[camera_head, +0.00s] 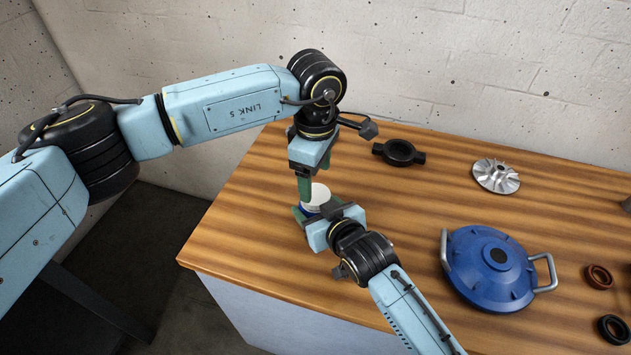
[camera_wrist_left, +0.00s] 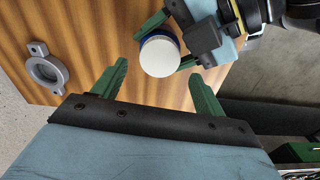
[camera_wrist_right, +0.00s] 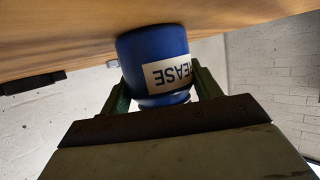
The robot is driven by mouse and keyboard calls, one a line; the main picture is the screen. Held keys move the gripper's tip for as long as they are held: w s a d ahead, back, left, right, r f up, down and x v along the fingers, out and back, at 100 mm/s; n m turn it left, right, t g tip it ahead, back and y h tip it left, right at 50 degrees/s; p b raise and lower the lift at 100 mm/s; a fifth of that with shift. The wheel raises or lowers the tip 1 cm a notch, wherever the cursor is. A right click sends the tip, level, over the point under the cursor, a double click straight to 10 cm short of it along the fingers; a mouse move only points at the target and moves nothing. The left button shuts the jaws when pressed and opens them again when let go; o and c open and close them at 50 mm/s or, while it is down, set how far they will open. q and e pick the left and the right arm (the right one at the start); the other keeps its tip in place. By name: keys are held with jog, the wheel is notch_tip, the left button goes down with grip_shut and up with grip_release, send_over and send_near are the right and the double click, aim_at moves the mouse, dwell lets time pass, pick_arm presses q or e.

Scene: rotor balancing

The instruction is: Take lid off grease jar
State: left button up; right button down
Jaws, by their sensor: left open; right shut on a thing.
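The grease jar is blue with a white label; in the right wrist view the jar (camera_wrist_right: 150,55) stands between my right gripper's fingers (camera_wrist_right: 163,90), which are shut on its sides. In the head view that gripper (camera_head: 318,215) reaches the jar from the front right. The white lid (camera_wrist_left: 160,56) sits on the jar in the left wrist view, and the lid also shows in the head view (camera_head: 317,196). My left gripper (camera_wrist_left: 160,82) is open and empty, pointing down above the lid, its fingers apart. In the head view its fingers (camera_head: 304,185) partly overlap the lid.
A black ring with two lugs (camera_head: 398,153), a silver impeller (camera_head: 496,176) and a blue cover with two handles (camera_head: 488,268) lie to the right on the wooden table (camera_head: 255,235). A brown ring (camera_head: 598,277) and a black ring (camera_head: 613,329) lie at far right.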

aim_at(316, 194)
pick_arm(q)
notch_tip(316, 194, up, 3)
jog(key=m, duration=0.3)
notch_tip(316, 194, down, 8)
jog(key=shift+r, duration=0.2)
jog(key=shift+c, duration=0.3)
jog(key=c, duration=0.9)
jog(key=shift+n, duration=1.6)
jog(key=shift+c, duration=0.2)
